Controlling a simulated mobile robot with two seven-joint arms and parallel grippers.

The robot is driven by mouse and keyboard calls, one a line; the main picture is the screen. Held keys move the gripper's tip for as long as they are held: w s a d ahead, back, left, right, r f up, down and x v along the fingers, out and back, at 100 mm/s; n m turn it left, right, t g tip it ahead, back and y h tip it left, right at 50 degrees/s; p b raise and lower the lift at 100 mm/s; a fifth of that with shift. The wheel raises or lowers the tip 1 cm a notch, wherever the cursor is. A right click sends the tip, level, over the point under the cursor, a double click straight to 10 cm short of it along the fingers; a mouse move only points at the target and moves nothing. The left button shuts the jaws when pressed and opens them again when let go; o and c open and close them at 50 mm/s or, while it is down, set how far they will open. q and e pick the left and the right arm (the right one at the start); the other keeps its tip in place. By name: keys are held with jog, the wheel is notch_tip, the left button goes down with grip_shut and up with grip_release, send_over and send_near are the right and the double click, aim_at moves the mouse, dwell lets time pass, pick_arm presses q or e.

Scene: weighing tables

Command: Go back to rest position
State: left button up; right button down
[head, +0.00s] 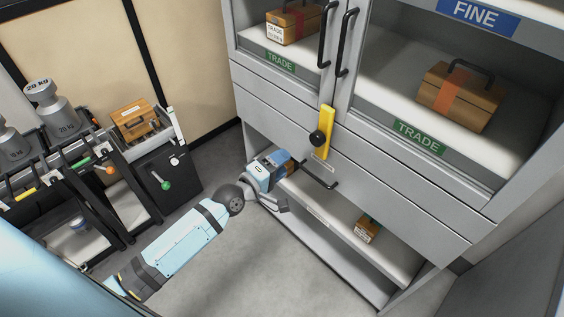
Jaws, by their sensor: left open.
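My left arm comes in from the lower left across the floor. Its left gripper (287,172) is at the front of the grey cabinet (395,185), at the opening of the low shelf. The gripper is open. A small brown patch, maybe part of a wooden case, shows right beside it, mostly hidden by the gripper; I cannot tell whether they touch. My right gripper is not in view.
A black bar handle (318,176) is close to the gripper's right. A small wooden box (367,229) sits on the low shelf. Wooden cases (460,95) stand on upper shelves. Racks with steel weights (52,108) are at left. The floor (240,262) below the arm is clear.

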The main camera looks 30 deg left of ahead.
pick_arm(q)
jog(key=s+d+f+m+g+y+p, duration=0.1)
jog(key=s+f+m+g+p, duration=0.1)
jog(key=s+m, duration=0.3)
jog(key=s+d+f+m+g+y+p, duration=0.1)
jog(key=s+d+f+m+p, duration=0.1)
jog(key=s+m, duration=0.3)
jog(key=s+d+f+m+g+p, duration=0.1)
jog(key=s+m+p, duration=0.3)
jog(key=s, duration=0.8)
jog(key=shift+d+f+m+g+y+p, duration=0.35)
jog(key=shift+f+m+g, duration=0.2)
jog(key=shift+g, duration=0.25)
jog(key=shift+a, duration=0.1)
